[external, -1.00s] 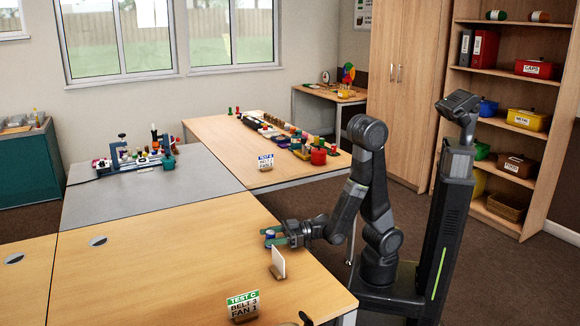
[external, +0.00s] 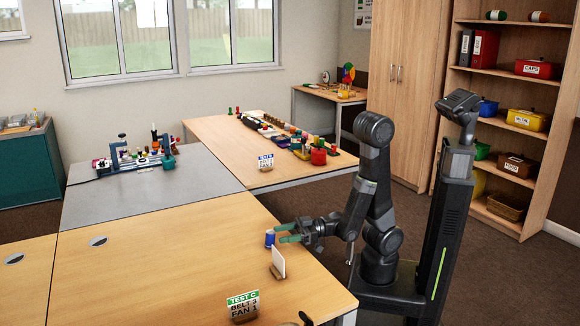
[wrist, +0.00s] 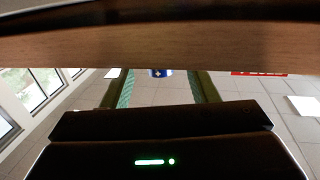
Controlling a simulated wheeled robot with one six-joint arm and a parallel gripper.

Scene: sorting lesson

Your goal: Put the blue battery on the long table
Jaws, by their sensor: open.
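The blue battery (external: 270,238) stands upright on the wooden table (external: 165,262) in the foreground, near its right edge. My gripper (external: 282,233) is open, just to the right of the battery, with its green-padded fingers pointing at it. The fingers look clear of the battery in the external view. In the wrist view the blue battery (wrist: 160,73) shows small, with a white plus mark, in the gap between the two fingertips. Most of it is hidden there by a brown band across the picture.
A white card in a wooden stand (external: 278,262) is close in front of the battery. A "TEST C" sign (external: 243,306) stands nearer the front edge. Another wooden table (external: 222,140) behind holds several coloured pieces and a sign. The foreground tabletop left of the battery is clear.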

